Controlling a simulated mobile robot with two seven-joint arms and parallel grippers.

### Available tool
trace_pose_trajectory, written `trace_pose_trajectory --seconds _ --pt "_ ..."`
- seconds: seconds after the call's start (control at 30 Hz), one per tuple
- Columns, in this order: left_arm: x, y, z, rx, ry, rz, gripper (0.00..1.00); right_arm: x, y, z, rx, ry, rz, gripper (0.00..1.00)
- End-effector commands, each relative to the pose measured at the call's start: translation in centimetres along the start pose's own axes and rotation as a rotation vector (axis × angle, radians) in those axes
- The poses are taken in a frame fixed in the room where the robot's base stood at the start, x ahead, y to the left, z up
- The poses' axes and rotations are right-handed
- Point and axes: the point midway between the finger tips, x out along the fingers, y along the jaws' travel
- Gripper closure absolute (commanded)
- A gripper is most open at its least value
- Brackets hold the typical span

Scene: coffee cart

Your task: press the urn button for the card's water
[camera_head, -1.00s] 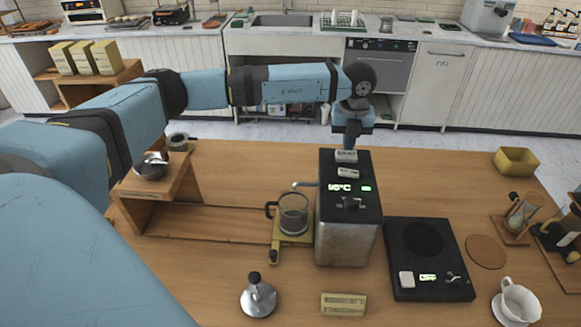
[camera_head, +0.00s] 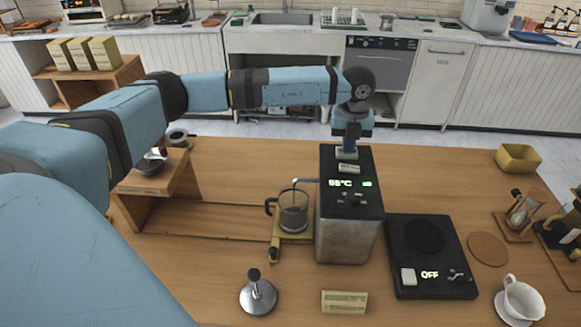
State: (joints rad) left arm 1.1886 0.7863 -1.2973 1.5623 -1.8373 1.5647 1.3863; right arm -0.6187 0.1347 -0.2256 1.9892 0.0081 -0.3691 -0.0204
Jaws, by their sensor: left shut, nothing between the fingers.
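The urn (camera_head: 346,230) is a steel box with a black top, standing mid-table. Its top has a green display (camera_head: 341,183), a small green light, a knob and pale buttons; the nearer button (camera_head: 349,169) shows clear. My left gripper (camera_head: 347,152) is shut and empty, pointing down at the farther button, which it mostly covers. The tips look to be on it; I cannot tell how far it is pressed. A glass jug (camera_head: 293,212) stands under the urn's spout, left of the urn. My right gripper is out of view.
A wooden stand (camera_head: 158,186) with a metal cup is at the left.

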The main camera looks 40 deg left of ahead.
Motion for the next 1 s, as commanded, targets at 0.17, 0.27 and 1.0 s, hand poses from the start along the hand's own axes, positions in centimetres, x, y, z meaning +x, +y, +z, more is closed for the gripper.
trace_pose_trajectory --seconds 0.17,0.27,1.0 --pt "-0.3 0.0 0.0 0.000 0.000 0.000 1.00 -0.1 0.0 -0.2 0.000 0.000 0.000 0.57" --pt "-0.8 0.0 0.0 0.000 0.000 0.000 1.00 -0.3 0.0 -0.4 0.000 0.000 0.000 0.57" --pt "-2.8 0.0 0.0 0.000 0.000 0.000 1.00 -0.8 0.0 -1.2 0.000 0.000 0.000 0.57"
